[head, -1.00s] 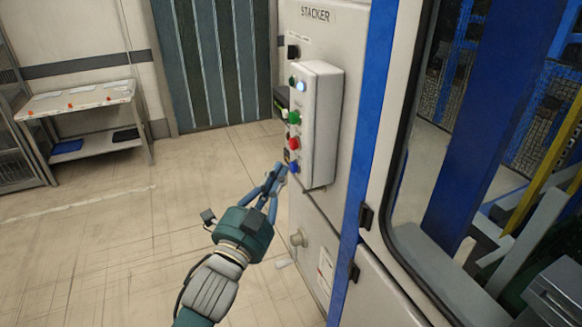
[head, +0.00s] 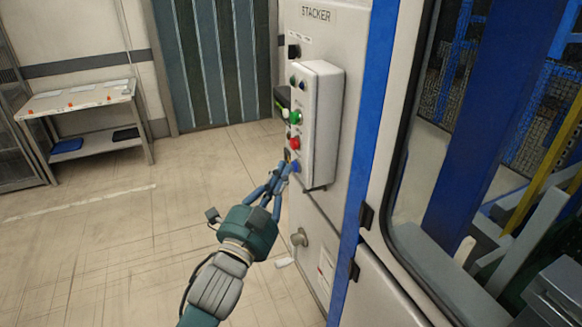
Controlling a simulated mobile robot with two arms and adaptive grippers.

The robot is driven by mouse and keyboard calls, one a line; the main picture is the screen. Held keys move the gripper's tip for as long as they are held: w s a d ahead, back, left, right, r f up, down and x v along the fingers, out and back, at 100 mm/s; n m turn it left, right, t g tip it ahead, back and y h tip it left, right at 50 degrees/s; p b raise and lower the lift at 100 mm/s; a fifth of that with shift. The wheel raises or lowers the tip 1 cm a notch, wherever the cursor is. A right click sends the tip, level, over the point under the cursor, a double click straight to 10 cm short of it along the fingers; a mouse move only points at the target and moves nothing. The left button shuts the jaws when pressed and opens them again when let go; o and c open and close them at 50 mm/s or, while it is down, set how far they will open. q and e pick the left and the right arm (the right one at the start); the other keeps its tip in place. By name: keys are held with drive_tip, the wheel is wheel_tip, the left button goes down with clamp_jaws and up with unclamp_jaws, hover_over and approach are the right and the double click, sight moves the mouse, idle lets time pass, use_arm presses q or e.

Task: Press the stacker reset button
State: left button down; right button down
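The stacker control box (head: 325,125) is a pale upright box on the cabinet marked STACKER. Its narrow left face carries a green button (head: 295,117), a red button (head: 294,143) and, lowest, a blue button (head: 295,166). I cannot read the button labels. My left gripper (head: 284,169) has its blue fingers drawn together, with nothing between them. Its tips are right at the blue button; I cannot tell for sure whether they touch it. A small blue lamp (head: 301,85) near the top of the box is dark. My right gripper is out of view.
A black switch (head: 293,51) sits above the box, and a round knob (head: 299,238) sticks out of the cabinet below it. A blue post and a window frame stand to the right. A side table (head: 80,105) is far left.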

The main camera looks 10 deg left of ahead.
use_arm(q)
drive_tip(key=shift+s+a, duration=0.1)
idle(0.3)
drive_tip(key=shift+s+a, duration=0.4)
drive_tip(key=shift+a, duration=0.1)
drive_tip(key=s+a, duration=0.2)
drive_tip(key=a+p, duration=0.1)
drive_tip(key=a, duration=0.1)
drive_tip(key=shift+s+a, duration=0.1)
drive_tip(key=shift+s, duration=0.3)
idle(0.5)
